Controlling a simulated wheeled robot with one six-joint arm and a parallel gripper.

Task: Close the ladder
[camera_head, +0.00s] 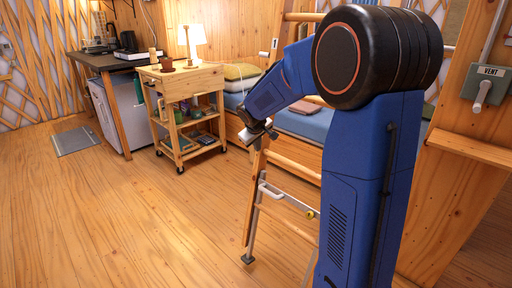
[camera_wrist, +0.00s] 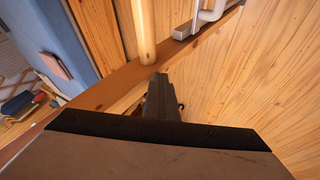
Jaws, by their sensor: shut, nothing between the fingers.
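The wooden ladder (camera_head: 253,205) stands with a dark foot on the floor in the middle of the head view. It has wooden rungs, a metal strip along its side and a pale handle (camera_head: 268,190). My blue arm hides much of its right side. My gripper (camera_head: 262,138) is beside the upper part of the ladder's left rail; whether it touches cannot be told. In the wrist view my gripper (camera_wrist: 160,82) is shut and empty, its tip near the wooden rail (camera_wrist: 110,90) and below a round rung (camera_wrist: 143,30). The handle (camera_wrist: 208,18) shows at the top.
Behind the ladder is a bed with blue bedding (camera_head: 300,124). A wooden cart (camera_head: 184,80) with a lamp stands to its left. A wooden panel with a vent lever box (camera_head: 487,86) is at right. The floor at front left is clear.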

